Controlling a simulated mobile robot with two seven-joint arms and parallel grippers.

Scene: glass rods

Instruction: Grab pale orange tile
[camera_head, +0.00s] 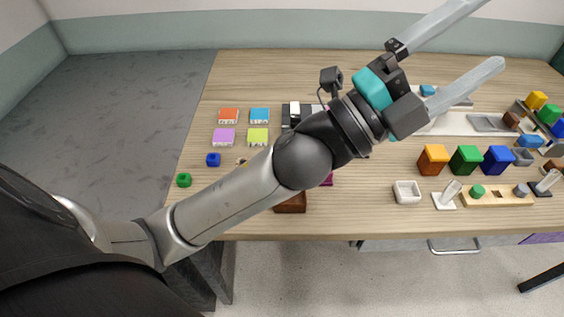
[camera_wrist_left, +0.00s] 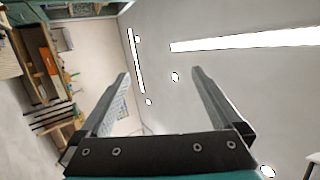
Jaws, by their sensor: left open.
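The only orange tile I see is a flat orange-red one (camera_head: 228,116) at the back left of the table in the head view. It sits beside a light blue tile (camera_head: 260,115), with a purple tile (camera_head: 223,138) and a yellow-green tile (camera_head: 257,137) in front. I cannot tell whether it counts as pale orange. My left gripper (camera_head: 490,32) is open and empty, raised above the right part of the table, far from these tiles. In the left wrist view, the open left gripper (camera_wrist_left: 160,73) points toward the ceiling and a wall. My right gripper does not show.
The wooden table (camera_head: 350,222) carries orange (camera_head: 433,159), green (camera_head: 465,159) and blue (camera_head: 497,159) bins, a white bowl (camera_head: 407,193) and a wooden holder (camera_head: 500,198). My left arm crosses over the table's middle and hides part of it.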

